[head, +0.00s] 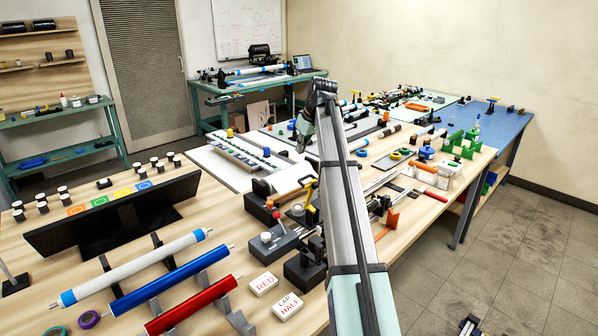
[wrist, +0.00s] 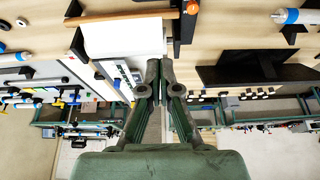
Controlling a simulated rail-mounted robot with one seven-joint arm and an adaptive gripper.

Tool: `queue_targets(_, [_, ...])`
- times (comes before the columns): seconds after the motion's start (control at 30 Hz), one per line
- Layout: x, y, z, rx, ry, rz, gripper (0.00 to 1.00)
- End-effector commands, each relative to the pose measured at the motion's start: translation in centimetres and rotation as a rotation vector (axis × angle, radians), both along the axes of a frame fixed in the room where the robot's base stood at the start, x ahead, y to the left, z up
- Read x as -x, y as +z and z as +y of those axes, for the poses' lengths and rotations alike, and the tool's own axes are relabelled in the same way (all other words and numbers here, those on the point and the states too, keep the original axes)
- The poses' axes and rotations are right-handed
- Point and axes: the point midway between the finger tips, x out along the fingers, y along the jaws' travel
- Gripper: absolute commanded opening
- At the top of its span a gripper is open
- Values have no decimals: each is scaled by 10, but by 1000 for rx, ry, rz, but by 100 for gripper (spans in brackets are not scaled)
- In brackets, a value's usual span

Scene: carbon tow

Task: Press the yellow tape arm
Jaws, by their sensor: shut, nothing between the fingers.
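A yellow arm (head: 309,187), which looks like the tape arm, stands up among dark blocks near the middle of the bench in the head view. My forearm passes just to its right and may hide part of its surroundings. My gripper (head: 302,145) is beyond and above it, over the bench, apart from it. In the wrist view my gripper (wrist: 160,64) is shut with its fingers together and empty. I cannot make out the yellow arm for certain in the wrist view.
A red-knobbed block (head: 271,245) and labelled boxes (head: 287,305) are nearer. Blue (head: 170,280) and red (head: 195,305) rolls lie front left beside a black panel (head: 115,215). A long white tray (head: 240,155) is behind.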

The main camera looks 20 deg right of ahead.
Motion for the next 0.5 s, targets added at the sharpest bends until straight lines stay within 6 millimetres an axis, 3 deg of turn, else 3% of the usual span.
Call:
queue_targets(0.27, [-2,-4,0,1,0,-1,0])
queue_targets(0.5, [-12,-31,4,-1,0,1,0])
